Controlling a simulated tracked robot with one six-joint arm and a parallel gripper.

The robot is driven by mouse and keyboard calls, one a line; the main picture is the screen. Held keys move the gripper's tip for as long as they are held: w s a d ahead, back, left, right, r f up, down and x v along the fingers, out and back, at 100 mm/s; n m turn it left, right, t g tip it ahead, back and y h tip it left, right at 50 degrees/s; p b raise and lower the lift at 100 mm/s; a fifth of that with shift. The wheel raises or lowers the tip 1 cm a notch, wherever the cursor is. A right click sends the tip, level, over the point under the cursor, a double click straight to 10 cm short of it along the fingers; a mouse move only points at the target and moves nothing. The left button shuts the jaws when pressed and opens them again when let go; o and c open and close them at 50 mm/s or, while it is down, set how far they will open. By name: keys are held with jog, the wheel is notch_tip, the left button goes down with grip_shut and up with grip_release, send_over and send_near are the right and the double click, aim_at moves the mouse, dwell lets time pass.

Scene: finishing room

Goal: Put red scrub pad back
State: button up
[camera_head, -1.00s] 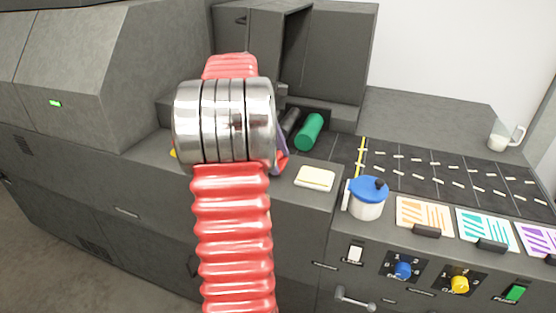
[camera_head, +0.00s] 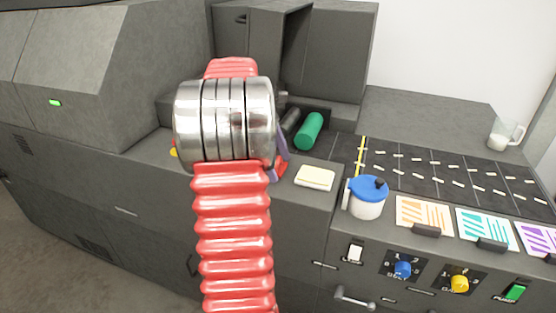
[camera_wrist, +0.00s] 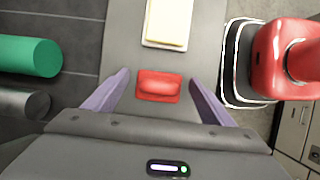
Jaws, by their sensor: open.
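The red scrub pad (camera_wrist: 158,86) lies on the grey machine top in the wrist view, between the two purple fingers of my gripper (camera_wrist: 155,90). The fingers are apart, with a gap on each side of the pad. In the head view my arm hides most of the pad; a bit of red (camera_head: 281,169) shows beside a purple finger, just right of the arm's metal joint.
A cream pad on a pale base (camera_head: 315,177) lies just beyond the red pad. A green roller (camera_head: 309,131) and a dark roller (camera_head: 290,122) lie behind. A blue-lidded pot (camera_head: 367,197) and coloured cards (camera_head: 424,214) stand right. A glass jug (camera_head: 504,134) stands far right.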

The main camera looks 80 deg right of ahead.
jog(key=v, duration=1.2)
jog(key=shift+r, duration=0.1)
dwell(0.4)
